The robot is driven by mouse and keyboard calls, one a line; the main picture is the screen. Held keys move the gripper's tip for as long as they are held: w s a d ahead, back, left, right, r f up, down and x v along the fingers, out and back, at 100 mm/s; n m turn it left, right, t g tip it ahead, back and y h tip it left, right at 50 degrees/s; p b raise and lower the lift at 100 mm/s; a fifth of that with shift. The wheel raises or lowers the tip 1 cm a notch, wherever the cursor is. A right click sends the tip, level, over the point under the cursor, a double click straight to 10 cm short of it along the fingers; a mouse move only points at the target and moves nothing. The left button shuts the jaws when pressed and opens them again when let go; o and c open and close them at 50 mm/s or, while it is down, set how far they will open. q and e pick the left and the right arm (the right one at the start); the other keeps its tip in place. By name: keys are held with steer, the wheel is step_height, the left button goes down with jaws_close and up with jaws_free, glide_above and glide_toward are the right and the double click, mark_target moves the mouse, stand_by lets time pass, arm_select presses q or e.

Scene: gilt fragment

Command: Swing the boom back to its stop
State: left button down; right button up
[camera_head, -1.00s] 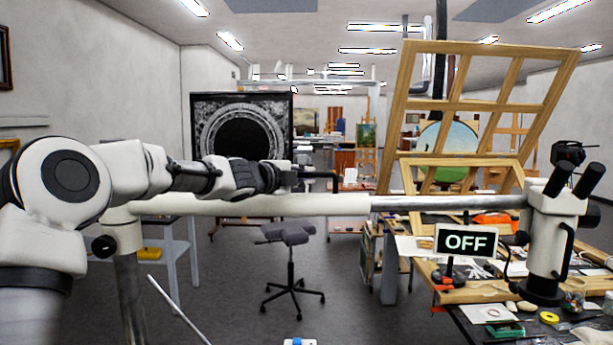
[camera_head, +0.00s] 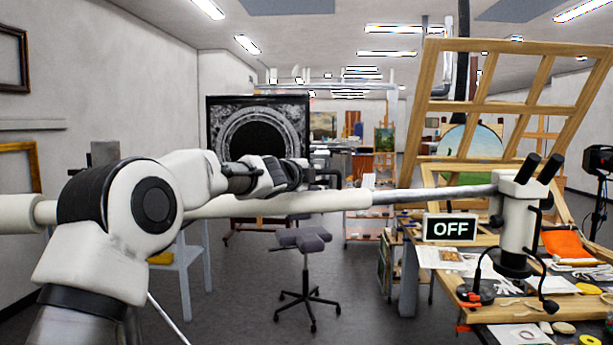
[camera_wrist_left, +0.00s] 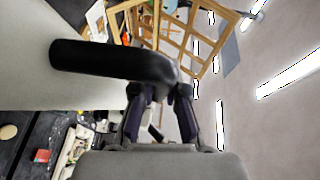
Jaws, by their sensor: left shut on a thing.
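The boom (camera_head: 285,206) is a white tube with a thinner steel rod, crossing the head view level from left to right. A white microscope (camera_head: 518,222) with black eyepieces hangs at its right end, over the workbench. My left gripper (camera_head: 305,174) is at the boom's middle, shut on a black handle (camera_head: 327,181). In the left wrist view the handle (camera_wrist_left: 105,60) lies across my left gripper (camera_wrist_left: 160,98), its bent end between the fingers. My left arm hides part of the boom and its post. No stop can be made out. My right gripper is out of view.
The workbench (camera_head: 450,290) holds papers, tools and an orange cloth (camera_head: 563,245). A tilted wooden frame (camera_head: 500,105) rises behind. A wheeled stool (camera_head: 304,243) stands beyond the boom, with open floor around it.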

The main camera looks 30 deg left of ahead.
arm_select(q)
steer(key=shift+r, duration=0.25)
steer(key=c, duration=1.2)
jaws_free()
steer(key=shift+w+d, duration=0.1)
steer(key=shift+w+d+f, duration=0.15)
steer(key=shift+s, duration=0.6)
steer(key=s, duration=0.6)
steer(key=shift+s+d+r, duration=0.15)
steer(key=shift+r, duration=0.15)
